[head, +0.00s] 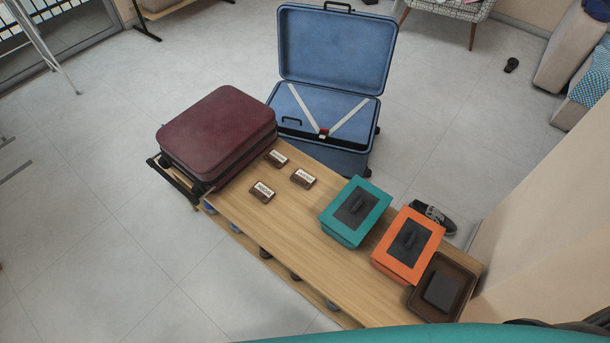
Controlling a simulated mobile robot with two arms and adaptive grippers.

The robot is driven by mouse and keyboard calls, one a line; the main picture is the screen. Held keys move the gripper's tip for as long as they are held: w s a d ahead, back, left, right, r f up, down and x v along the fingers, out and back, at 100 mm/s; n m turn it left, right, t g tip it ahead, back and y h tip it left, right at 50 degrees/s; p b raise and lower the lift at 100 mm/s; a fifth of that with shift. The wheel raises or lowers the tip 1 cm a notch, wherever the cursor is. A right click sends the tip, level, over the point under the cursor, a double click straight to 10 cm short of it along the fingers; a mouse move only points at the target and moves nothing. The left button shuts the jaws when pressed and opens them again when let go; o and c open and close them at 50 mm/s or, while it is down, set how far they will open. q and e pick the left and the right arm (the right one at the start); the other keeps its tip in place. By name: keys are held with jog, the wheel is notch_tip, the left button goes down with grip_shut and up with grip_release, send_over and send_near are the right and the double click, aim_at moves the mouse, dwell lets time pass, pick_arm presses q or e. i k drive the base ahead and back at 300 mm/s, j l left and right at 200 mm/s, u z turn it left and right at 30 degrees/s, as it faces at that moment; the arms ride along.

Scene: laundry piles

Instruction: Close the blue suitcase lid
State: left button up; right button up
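The blue suitcase (325,158) stands on the floor behind the wooden bench. Its lid (336,50) is open and raised upright at the back. Pale straps (304,107) cross over the inside in a V and meet at a dark buckle with a bit of red. No gripper shows in the head view, so neither gripper's place nor state can be seen.
A closed maroon suitcase (218,135) lies on the left end of the bench (290,225). Small labelled blocks (262,192), a teal box (336,228), an orange box (390,268) and a brown tray (462,277) sit along it. A shoe (437,217) lies behind. Floor right of the blue suitcase is mostly clear.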

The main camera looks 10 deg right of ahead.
aim_at(349, 50)
jog(key=j+u, duration=0.3)
jog(key=u, duration=0.15)
jog(key=i+j+u, duration=0.4)
jog(key=i+j, duration=0.25)
jog(key=i+j+u, duration=0.4)
jog(key=i+j, duration=0.15)
jog(key=i, duration=0.15)
jog(key=i+j, duration=0.15)
jog(key=i, duration=0.45)
jog(key=i+j+u, duration=0.1)
jog(key=i, duration=0.5)
jog(key=i+j, duration=0.2)
jog(key=i, duration=0.4)
jog(key=i+l+z, duration=0.25)
jog(key=i+z, duration=0.15)
jog(key=i, duration=0.15)
jog(key=i+l+z, duration=0.1)
jog(key=i+z, duration=0.3)
jog(key=i, duration=0.15)
jog(key=i+j+z, duration=0.1)
jog(key=i+z, duration=0.35)
jog(key=i+j+z, duration=0.4)
jog(key=i, duration=0.2)
jog(key=i+l, duration=0.05)
jog(key=l, duration=0.05)
